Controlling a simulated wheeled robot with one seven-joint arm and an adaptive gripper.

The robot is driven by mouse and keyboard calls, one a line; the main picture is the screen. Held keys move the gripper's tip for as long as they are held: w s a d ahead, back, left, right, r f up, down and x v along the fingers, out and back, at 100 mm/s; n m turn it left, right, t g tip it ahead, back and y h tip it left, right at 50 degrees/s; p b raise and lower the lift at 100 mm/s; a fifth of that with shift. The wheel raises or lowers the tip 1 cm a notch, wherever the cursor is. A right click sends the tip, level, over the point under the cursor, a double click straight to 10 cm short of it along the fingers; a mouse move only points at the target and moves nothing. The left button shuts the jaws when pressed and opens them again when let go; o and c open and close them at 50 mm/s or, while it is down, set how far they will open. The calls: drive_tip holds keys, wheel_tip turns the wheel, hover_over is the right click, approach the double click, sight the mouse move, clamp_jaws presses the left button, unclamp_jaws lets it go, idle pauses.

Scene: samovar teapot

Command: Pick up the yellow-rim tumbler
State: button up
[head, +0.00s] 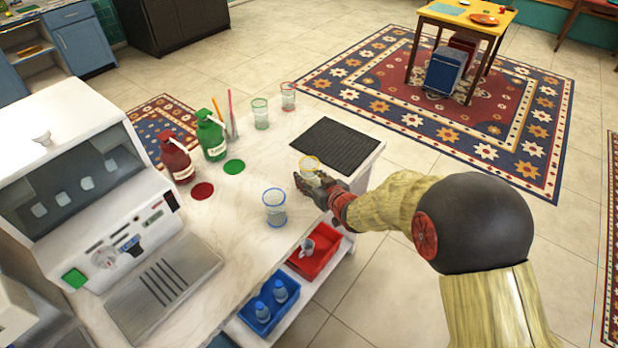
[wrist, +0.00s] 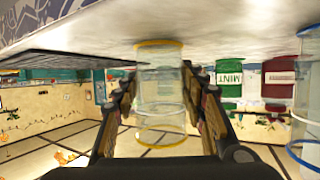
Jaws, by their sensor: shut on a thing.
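The yellow-rim tumbler (head: 310,165) is clear glass and stands near the right edge of the white counter, in front of the black ribbed mat. In the wrist view the tumbler (wrist: 160,85) fills the space between the fingers, with a yellow ring at each end. My gripper (head: 313,183) reaches in from the right and is shut on the tumbler, one finger on each side. My gripper also shows in the wrist view (wrist: 160,100). In the head view the fingers hide the tumbler's lower part; I cannot tell whether its base touches the counter.
A blue-rim tumbler (head: 275,208) stands close by to the left. Green-rim (head: 260,113) and red-rim (head: 288,96) tumblers stand at the back. Red (head: 175,158) and green (head: 211,137) bottles stand left. The black mat (head: 336,145) lies behind. Red (head: 315,258) and blue (head: 268,308) trays sit on a lower shelf.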

sight(314, 171)
drive_tip(key=c, duration=0.6)
drive_tip(key=shift+o, duration=0.2)
drive_tip(key=shift+r, duration=0.1)
drive_tip(key=shift+r, duration=0.3)
drive_tip(key=r+p, duration=0.2)
drive_tip(key=r, duration=0.1)
drive_tip(key=shift+s+d+r, duration=0.1)
drive_tip(key=shift+s+r, duration=0.1)
drive_tip(key=shift+r, duration=0.05)
drive_tip(key=a+r+p+v, duration=0.1)
drive_tip(key=r+p+v, duration=0.2)
drive_tip(key=v, duration=1.2)
drive_tip(key=shift+s+a+p, duration=0.15)
drive_tip(key=shift+a+p, duration=0.05)
drive_tip(key=shift+p, duration=0.9)
